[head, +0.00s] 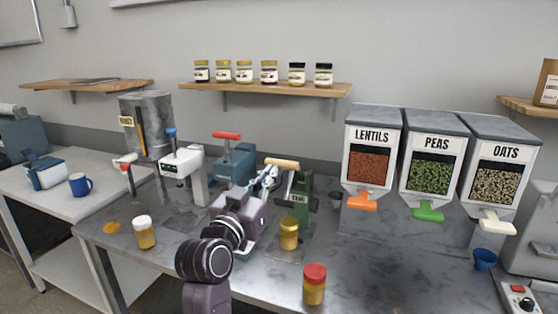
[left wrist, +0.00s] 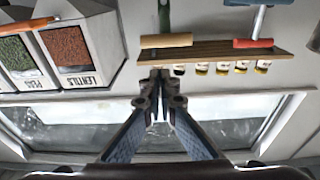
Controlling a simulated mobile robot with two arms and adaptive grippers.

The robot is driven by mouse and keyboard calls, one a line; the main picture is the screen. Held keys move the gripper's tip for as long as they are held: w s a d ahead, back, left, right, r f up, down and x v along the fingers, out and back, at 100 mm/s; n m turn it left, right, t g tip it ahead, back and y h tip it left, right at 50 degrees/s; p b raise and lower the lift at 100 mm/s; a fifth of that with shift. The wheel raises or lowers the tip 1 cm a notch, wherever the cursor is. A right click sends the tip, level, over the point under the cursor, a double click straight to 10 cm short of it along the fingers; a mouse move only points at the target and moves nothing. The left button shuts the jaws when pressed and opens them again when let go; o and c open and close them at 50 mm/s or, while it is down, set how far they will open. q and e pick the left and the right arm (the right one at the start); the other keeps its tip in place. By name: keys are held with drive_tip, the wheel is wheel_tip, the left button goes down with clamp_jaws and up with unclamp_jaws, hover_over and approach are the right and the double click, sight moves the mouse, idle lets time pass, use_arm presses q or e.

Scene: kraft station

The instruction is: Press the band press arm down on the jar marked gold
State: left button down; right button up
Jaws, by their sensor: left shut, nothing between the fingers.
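The green band press (head: 301,197) stands on the counter with its tan arm handle (head: 283,163) raised. A jar with a gold lid (head: 289,234) stands upright at the front of the press. My left gripper (head: 268,176) is shut and empty, just left of and slightly below the handle in the head view. In the left wrist view, which is upside down, the closed fingertips (left wrist: 158,74) appear close to the tan handle (left wrist: 166,41); I cannot tell whether they touch. My right gripper is not in view.
A red-handled blue press (head: 235,163) and a white device (head: 183,163) stand left of the band press. A white-lidded jar (head: 145,233) and a red-lidded jar (head: 314,284) stand on the counter. Lentils, peas and oats dispensers (head: 430,165) stand right.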

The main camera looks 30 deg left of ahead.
use_arm(q)
drive_tip(key=shift+s+a+r+n+y, duration=0.1)
drive_tip(key=shift+a+r+n+y, duration=0.15)
drive_tip(key=shift+r, duration=0.3)
drive_tip(key=shift+a+r+n+y, duration=0.15)
drive_tip(key=shift+a+r, duration=0.15)
drive_tip(key=shift+r, duration=0.25)
drive_tip(key=r+p+x, duration=0.1)
drive_tip(key=p+x, duration=0.2)
drive_tip(key=x, duration=0.6)
drive_tip(key=shift+f+p, duration=0.6)
drive_tip(key=shift+f, duration=1.7)
